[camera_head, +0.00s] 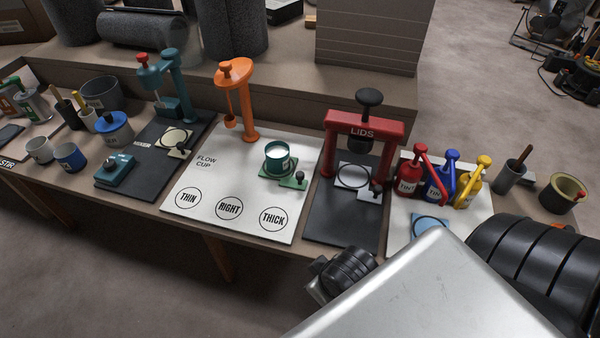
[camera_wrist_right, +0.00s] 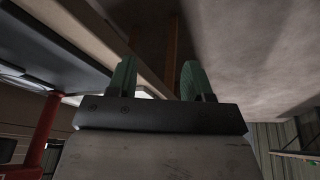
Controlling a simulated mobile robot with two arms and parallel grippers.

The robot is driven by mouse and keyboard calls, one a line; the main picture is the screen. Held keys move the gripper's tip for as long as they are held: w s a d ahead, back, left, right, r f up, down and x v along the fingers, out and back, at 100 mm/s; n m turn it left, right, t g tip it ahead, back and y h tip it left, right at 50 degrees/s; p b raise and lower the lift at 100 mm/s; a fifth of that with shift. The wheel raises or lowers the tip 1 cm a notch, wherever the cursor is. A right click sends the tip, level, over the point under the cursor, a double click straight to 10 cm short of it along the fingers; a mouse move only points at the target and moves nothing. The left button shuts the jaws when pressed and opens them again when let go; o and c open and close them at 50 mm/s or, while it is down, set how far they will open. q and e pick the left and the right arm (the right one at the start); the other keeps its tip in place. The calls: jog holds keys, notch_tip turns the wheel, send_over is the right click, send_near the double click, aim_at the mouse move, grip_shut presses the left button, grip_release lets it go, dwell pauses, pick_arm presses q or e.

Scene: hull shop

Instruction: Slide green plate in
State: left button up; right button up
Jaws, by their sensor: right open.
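The green plate (camera_head: 296,182) lies on the white flow cup board, with a small dark knob on its right end. A green can (camera_head: 280,158) with a pale rim stands on it. The orange flow cup stand (camera_head: 246,115) rises to the left of the can, and the plate sits to the right of its post. My right gripper (camera_wrist_right: 158,80) shows in the wrist view with two green fingers apart and nothing between them, near the bench's front edge. Its fingertips are hidden in the head view behind my arm. My left gripper is not in view.
The red lids press (camera_head: 364,128) stands right of the white board (camera_head: 215,226). Red, blue and yellow tint dispensers (camera_head: 440,182) stand further right. The teal mixer (camera_head: 172,90) is on the left. The board's front, with circles THIN, RIGHT and THICK, is clear.

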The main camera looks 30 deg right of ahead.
jog(key=w+a+r+n+t, duration=0.1)
jog(key=w+r+n+t, duration=1)
jog(key=w+r, duration=0.6)
jog(key=w+a+r+n+y, duration=0.3)
jog(key=a+n+y, duration=0.2)
jog(key=n+y, duration=0.45)
jog(key=w+a+r+n+y, duration=0.25)
jog(key=a+n+y, duration=0.3)
jog(key=n, duration=0.65)
jog(key=n+g+h, duration=1.5)
jog(key=n, duration=0.8)
send_over(300, 173)
notch_tip(300, 173, down, 10)
notch_tip(300, 173, down, 10)
jog(key=shift+f+b, duration=0.2)
jog(key=shift+b, duration=0.25)
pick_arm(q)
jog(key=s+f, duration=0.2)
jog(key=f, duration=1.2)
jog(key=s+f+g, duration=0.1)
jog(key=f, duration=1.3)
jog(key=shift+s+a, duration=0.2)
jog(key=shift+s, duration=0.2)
